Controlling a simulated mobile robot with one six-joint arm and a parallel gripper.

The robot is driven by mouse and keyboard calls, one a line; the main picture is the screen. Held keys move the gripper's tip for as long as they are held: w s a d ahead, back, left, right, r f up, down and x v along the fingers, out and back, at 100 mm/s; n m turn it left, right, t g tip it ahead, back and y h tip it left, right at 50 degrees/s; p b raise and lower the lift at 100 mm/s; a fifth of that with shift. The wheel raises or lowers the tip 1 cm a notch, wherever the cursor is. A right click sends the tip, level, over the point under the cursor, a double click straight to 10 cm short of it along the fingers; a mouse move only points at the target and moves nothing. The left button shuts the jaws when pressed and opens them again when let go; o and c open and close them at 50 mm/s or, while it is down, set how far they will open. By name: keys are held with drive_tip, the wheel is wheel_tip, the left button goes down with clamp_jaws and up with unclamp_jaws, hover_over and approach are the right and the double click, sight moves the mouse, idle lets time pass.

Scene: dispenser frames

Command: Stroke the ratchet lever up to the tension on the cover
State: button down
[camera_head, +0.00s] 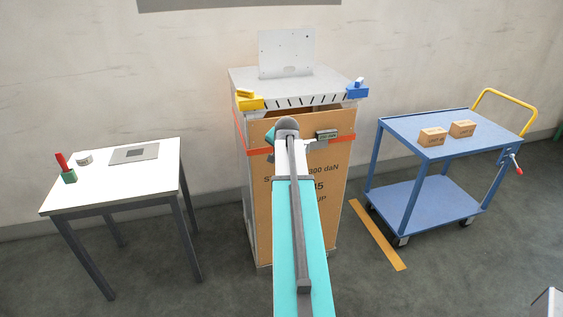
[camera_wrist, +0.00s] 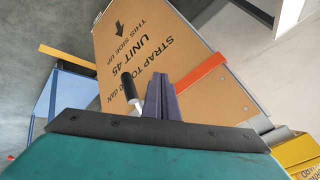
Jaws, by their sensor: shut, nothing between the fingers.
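The cover (camera_head: 322,205) is a brown cardboard panel with printed text on the front of the upright unit; it also shows in the wrist view (camera_wrist: 185,45). The print reads partly "300 daN". A red-orange strap (camera_head: 345,139) crosses the cover; its bare stretch shows in the wrist view (camera_wrist: 202,75). A small grey display box (camera_head: 327,135) sits on the strap, its figures too small to read. A lever with a black grip and pale shaft (camera_wrist: 128,88) stands beside my gripper (camera_wrist: 161,88), which is shut and empty. Whether they touch is unclear. My arm hides the fingers and ratchet in the head view.
A yellow block (camera_head: 250,102) and a blue block (camera_head: 357,91) sit at the unit's upper corners. A white table (camera_head: 120,182) stands left, and a blue trolley (camera_head: 405,127) with two small boxes stands right. Floor shows between them.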

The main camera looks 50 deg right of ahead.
drive_tip(key=shift+s+a+r+b, duration=0.25)
drive_tip(key=shift+a+r, duration=0.45)
drive_tip(key=shift+r, duration=0.25)
drive_tip(key=shift+s+a+r+b, duration=0.25)
drive_tip(key=shift+a+r, duration=0.45)
drive_tip(key=shift+r, duration=0.2)
idle(0.6)
drive_tip(key=a+f+n+g+y, duration=0.5)
drive_tip(key=a+f+n, duration=0.4)
drive_tip(key=a+f, duration=2.4)
drive_tip(key=s+a+f+n+g, duration=0.3)
drive_tip(key=s+a+f+n, duration=0.1)
drive_tip(key=s+a+f, duration=0.75)
drive_tip(key=s+a+f+n+g, duration=0.1)
drive_tip(key=s+a+f, duration=0.3)
drive_tip(key=s, duration=0.4)
drive_tip(key=s+a+f+n+g, duration=0.2)
drive_tip(key=s+a+f+n, duration=0.1)
drive_tip(key=s, duration=0.6)
drive_tip(key=shift+a+f, duration=0.55)
drive_tip(key=shift+a, duration=0.7)
drive_tip(key=shift+a+n, duration=0.15)
drive_tip(key=shift+n, duration=0.15)
